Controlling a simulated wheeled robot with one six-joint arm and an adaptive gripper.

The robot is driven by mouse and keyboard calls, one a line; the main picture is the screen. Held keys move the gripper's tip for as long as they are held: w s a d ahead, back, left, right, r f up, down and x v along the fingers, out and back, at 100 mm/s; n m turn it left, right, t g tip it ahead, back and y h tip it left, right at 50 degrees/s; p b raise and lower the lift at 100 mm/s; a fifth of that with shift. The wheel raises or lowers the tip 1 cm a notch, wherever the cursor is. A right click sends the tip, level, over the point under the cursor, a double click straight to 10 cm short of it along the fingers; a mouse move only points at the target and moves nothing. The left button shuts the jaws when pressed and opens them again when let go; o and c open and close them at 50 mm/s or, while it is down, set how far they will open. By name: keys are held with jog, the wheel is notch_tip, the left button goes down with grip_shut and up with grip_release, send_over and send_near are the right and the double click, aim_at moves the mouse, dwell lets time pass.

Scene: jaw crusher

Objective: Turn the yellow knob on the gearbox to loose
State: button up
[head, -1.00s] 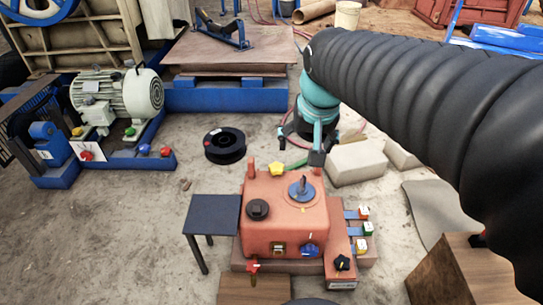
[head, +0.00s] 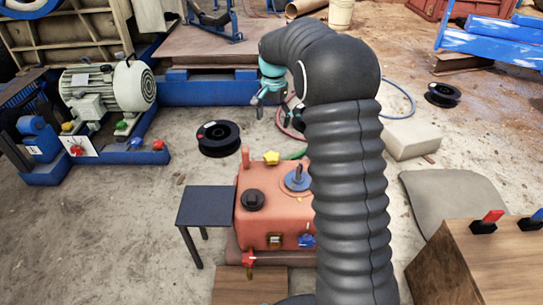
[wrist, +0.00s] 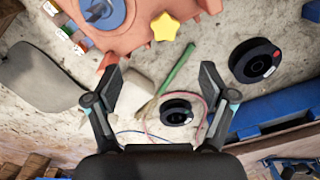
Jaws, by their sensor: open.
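The gearbox (head: 270,215) is an orange-red box standing on the ground in front of me. The yellow star-shaped knob (head: 271,158) sits on its far top edge; it also shows in the wrist view (wrist: 165,27), near the top middle. My gripper (head: 270,103) is beyond the gearbox and above the ground, apart from the knob. In the wrist view my gripper (wrist: 158,85) has its two fingers spread wide with nothing between them. My arm hides the right side of the gearbox.
A black spool (head: 219,138) lies left of my gripper, with a second spool (head: 442,94) far right. A small dark table (head: 206,205) stands left of the gearbox. A green motor (head: 110,88) on a blue frame is at left. A wooden box (head: 480,262) stands at front right.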

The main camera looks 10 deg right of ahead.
aim_at(272, 156)
jog(key=shift+m, duration=0.3)
jog(key=f, duration=0.5)
jog(key=w+f+b, duration=0.1)
jog(key=f, duration=0.5)
jog(key=w+f+b, duration=0.1)
jog(key=f, duration=0.5)
jog(key=shift+w+f, duration=0.1)
jog(key=shift+f, duration=0.05)
jog(key=c, duration=1.2)
